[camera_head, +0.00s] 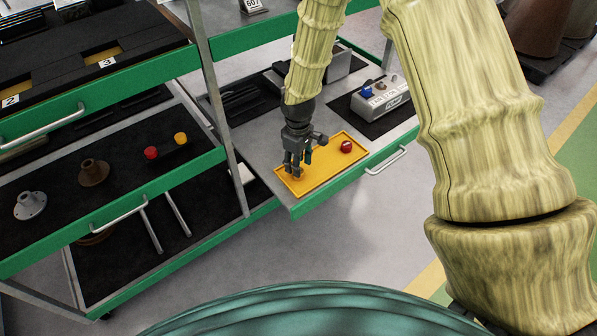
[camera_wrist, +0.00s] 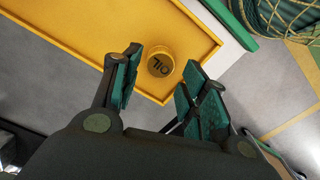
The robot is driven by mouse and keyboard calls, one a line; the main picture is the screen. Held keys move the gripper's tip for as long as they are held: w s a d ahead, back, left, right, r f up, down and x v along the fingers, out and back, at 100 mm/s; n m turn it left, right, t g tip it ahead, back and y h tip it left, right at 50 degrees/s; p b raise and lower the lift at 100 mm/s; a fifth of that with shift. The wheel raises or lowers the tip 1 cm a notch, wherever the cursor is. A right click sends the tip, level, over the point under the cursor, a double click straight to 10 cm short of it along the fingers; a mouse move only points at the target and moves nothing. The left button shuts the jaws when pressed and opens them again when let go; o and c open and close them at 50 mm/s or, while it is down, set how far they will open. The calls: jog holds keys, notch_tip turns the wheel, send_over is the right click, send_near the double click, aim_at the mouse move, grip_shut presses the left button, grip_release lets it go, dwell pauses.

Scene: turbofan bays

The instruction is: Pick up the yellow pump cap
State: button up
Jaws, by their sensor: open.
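A round yellow cap (camera_wrist: 160,65) marked "OIL" lies in the yellow tray (camera_wrist: 60,35), near one of its edges in the wrist view. My gripper (camera_wrist: 160,75) is open, with one green-padded finger on each side of the cap in the picture. I see gaps between the fingers and the cap, and cannot tell the height of the fingertips above the tray. In the head view my gripper (camera_head: 294,170) points down over the left part of the tray (camera_head: 326,176) and mostly hides the cap.
A red cap (camera_head: 347,146) lies in the tray's right part. The tray is on a pulled-out shelf with a green front edge and a handle (camera_head: 386,160). A cart post (camera_head: 217,90) stands left of my arm.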

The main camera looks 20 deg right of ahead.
jog(key=shift+f+p, duration=0.4)
jog(key=shift+f, duration=1.45)
jog(key=c, duration=0.5)
